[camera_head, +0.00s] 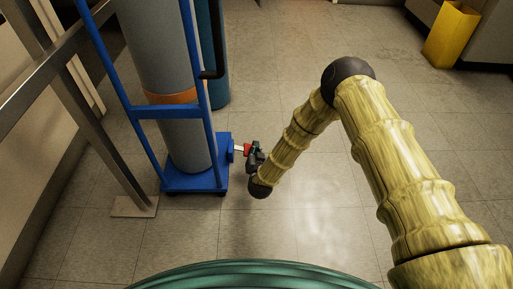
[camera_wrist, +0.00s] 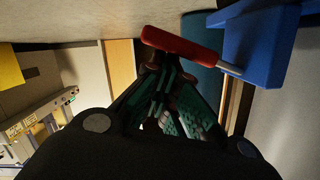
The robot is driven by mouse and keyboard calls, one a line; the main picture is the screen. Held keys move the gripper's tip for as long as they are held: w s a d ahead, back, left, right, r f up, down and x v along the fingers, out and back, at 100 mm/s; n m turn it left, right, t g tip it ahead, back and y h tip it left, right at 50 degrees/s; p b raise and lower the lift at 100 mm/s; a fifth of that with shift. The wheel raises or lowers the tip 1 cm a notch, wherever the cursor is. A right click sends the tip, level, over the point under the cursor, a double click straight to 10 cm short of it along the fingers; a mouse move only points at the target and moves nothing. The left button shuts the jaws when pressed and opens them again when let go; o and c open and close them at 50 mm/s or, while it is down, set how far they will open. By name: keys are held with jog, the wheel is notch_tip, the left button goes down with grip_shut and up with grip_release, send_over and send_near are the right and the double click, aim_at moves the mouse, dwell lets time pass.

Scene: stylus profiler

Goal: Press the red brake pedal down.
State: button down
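The red brake pedal (camera_head: 243,149) sticks out on a metal rod from the right side of the blue gas-cylinder cart (camera_head: 194,178), low above the floor. In the wrist view the red pedal (camera_wrist: 180,43) lies across the tips of my gripper (camera_wrist: 168,75), with its rod (camera_wrist: 231,68) running to a blue block on the cart. My gripper (camera_head: 254,150) is at the pedal's outer end, touching or very close to it. The fingers look close together with nothing seen between them; their tips are partly hidden by the pedal.
The cart carries a grey cylinder (camera_head: 166,60) with an orange band, and a teal cylinder (camera_head: 213,60) stands behind. A metal frame post (camera_head: 95,120) stands to the left. A yellow bin (camera_head: 452,35) is at the far right. The tiled floor around my arm is clear.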

jog(key=shift+d, duration=0.1)
jog(key=shift+d+r+p, duration=0.15)
jog(key=shift+r+p, duration=0.45)
jog(key=r+p, duration=0.1)
jog(key=d+r+p, duration=0.1)
jog(key=shift+w+r, duration=0.1)
jog(key=shift+r, duration=0.3)
jog(key=p+v, duration=0.4)
jog(key=v, duration=0.6)
jog(key=shift+f, duration=0.2)
jog(key=shift+d, duration=0.15)
